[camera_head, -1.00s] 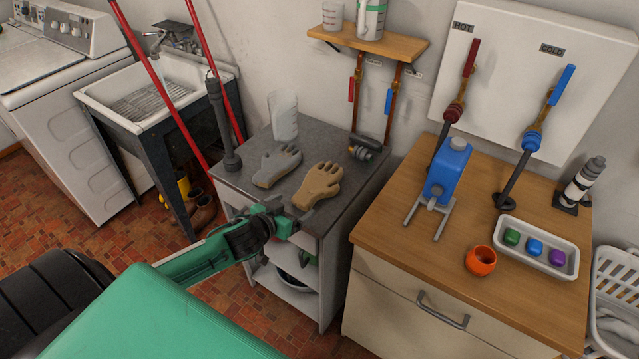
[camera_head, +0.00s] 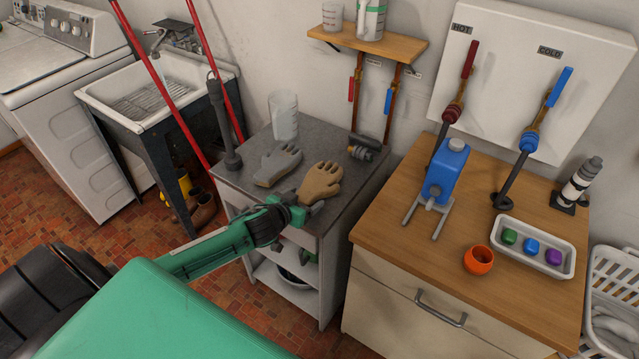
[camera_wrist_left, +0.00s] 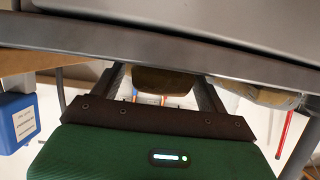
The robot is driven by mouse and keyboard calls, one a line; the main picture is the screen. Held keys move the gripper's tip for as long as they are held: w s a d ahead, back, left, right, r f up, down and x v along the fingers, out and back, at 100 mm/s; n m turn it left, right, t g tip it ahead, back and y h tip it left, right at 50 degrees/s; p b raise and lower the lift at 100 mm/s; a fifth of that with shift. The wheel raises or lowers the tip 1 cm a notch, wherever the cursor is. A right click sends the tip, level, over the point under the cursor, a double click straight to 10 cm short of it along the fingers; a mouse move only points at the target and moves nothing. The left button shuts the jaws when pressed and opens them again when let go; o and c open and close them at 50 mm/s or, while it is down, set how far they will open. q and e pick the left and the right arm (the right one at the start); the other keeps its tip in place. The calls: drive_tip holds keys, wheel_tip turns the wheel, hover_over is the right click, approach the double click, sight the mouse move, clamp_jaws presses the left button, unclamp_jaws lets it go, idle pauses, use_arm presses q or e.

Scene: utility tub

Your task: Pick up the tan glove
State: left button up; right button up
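The tan glove (camera_head: 321,182) lies on the dark grey top of the small cabinet, its cuff toward the front edge. My left gripper (camera_head: 308,207) is at that front edge, close to the cuff. In the left wrist view its two fingers (camera_wrist_left: 161,88) stand apart, with the tan glove (camera_wrist_left: 165,79) showing between them. I cannot tell whether they touch it. My right gripper is not in view.
A grey glove (camera_head: 278,163) lies left of the tan one. A clear cup (camera_head: 284,116) and a dark fitting (camera_head: 361,153) stand behind. The grey cabinet top (camera_head: 345,215) is bare to the right. A wooden counter (camera_head: 395,232) adjoins on the right.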

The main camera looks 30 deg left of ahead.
use_arm(q)
drive_tip(key=c, duration=0.9)
drive_tip(key=shift+r, duration=0.15)
